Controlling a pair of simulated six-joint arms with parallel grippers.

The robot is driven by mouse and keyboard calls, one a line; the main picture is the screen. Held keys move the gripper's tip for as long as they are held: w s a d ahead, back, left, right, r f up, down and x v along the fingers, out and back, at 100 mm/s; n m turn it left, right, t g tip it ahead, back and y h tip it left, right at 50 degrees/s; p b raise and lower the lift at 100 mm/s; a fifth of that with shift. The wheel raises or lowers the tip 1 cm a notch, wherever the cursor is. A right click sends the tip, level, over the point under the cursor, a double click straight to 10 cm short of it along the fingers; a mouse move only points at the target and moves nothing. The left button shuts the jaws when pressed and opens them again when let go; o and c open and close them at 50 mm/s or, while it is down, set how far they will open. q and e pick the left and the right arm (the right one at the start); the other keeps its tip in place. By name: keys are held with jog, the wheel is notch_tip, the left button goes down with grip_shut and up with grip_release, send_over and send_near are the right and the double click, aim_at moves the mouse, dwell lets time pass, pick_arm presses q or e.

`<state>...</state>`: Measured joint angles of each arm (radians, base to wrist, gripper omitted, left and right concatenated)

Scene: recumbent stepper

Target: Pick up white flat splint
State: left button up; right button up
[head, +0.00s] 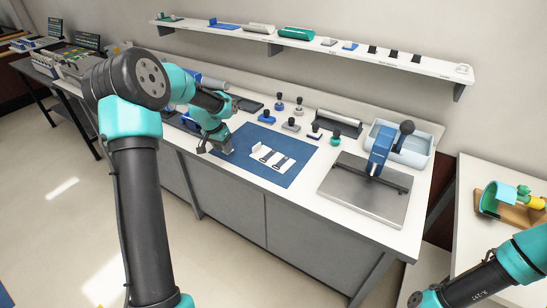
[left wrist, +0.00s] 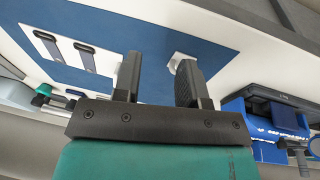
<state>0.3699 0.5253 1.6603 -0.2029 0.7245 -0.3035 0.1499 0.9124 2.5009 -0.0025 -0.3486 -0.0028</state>
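A white flat piece with dark straps (head: 270,157), which looks like the splint, lies on the blue mat (head: 240,163) on the bench. My left gripper (head: 222,148) is low over the mat's left part, to the left of this piece and apart from it. In the left wrist view the two fingers of my left gripper (left wrist: 157,80) are spread with nothing held between them. Two dark strap-like strips (left wrist: 85,57) show at the upper left there. A small pale shape (left wrist: 183,58) shows beside one finger; I cannot tell what it is.
Several small blue, grey and green-handled tools (head: 290,125) stand behind the mat. A grey plate with a blue lever device (head: 381,150) and a pale blue tray (head: 415,158) are to the right. A wall shelf (head: 340,50) runs above. Blue bins (left wrist: 262,118) show in the left wrist view.

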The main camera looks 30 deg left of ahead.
pick_arm(q)
jog(key=w+d+r+m, duration=0.1)
jog(key=w+d+r, duration=0.2)
jog(key=w+r, duration=0.3)
notch_tip(320, 180, up, 7)
jog(key=g+y, duration=0.2)
send_over(257, 145)
jog(key=shift+w+a+f+m, duration=0.25)
jog(key=shift+w+a+m, duration=0.1)
jog(key=shift+a+m, duration=0.05)
jog(key=shift+f, duration=0.1)
notch_tip(257, 145, down, 12)
jog(key=shift+f, duration=0.1)
jog(key=shift+s+d+f, duration=0.1)
jog(key=shift+d+f, duration=0.05)
jog(key=shift+f, duration=1.1)
jog(key=shift+s+d+f, duration=0.1)
jog(key=shift+f, duration=1.15)
